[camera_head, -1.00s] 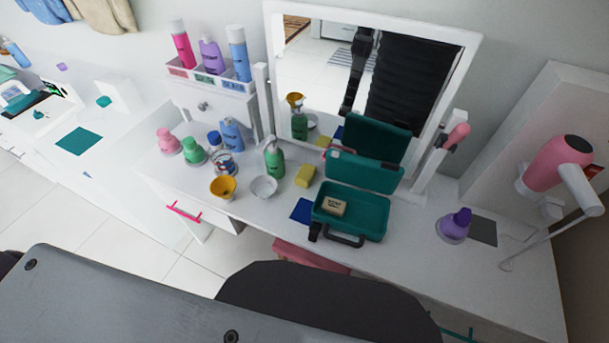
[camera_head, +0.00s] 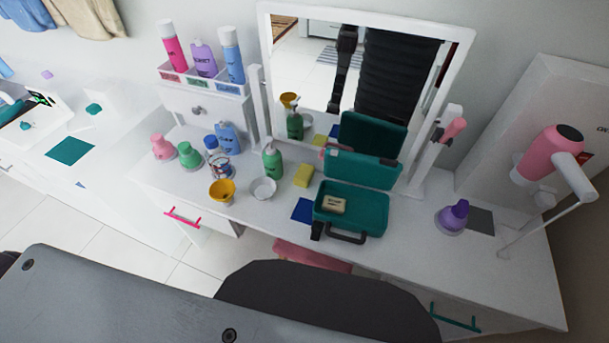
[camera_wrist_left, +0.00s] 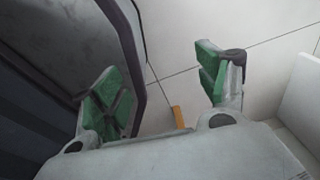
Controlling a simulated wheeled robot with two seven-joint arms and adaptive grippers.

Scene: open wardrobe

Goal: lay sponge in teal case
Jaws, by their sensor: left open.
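The yellow sponge (camera_head: 303,175) lies on the white table, just left of the teal case. The teal case (camera_head: 376,217) stands open, its lid (camera_head: 362,171) raised at the back and its handle toward the front. A cream labelled block (camera_head: 333,205) lies inside the case at the left. My left gripper (camera_wrist_left: 160,95) shows in the left wrist view, with green finger pads spread apart and nothing between them. White floor tiles show below it. It is not in the head view, and my right gripper is not seen.
A white bowl (camera_head: 262,189), a yellow cup (camera_head: 222,192) and a green pump bottle (camera_head: 272,161) stand left of the sponge. The mirror (camera_head: 408,90) rises behind.

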